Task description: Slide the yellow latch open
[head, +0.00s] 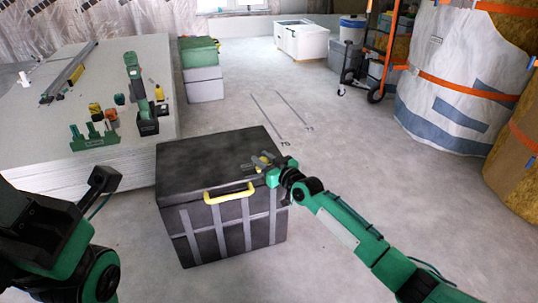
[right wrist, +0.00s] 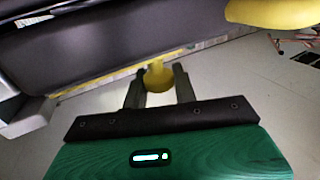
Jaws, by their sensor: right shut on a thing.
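A dark grey box (head: 200,165) with grey vertical ribs stands on the floor in the middle of the head view, its lid closed. A yellow handle (head: 230,193) is on its front. The yellow latch (head: 264,159) is on top near the box's right side, partly hidden by my right gripper (head: 258,165). In the right wrist view, the fingers of my right gripper (right wrist: 158,88) are shut on the round yellow knob of the latch (right wrist: 158,74). My left gripper (head: 103,181) is at the left, apart from the box; its fingers cannot be made out.
A stack of pale panels (head: 60,135) at the left carries tools and a green rack (head: 95,137). Green and grey bins (head: 203,85) stand behind the box. A hand truck (head: 380,75) and wrapped bales (head: 450,85) are at the right. The floor between is clear.

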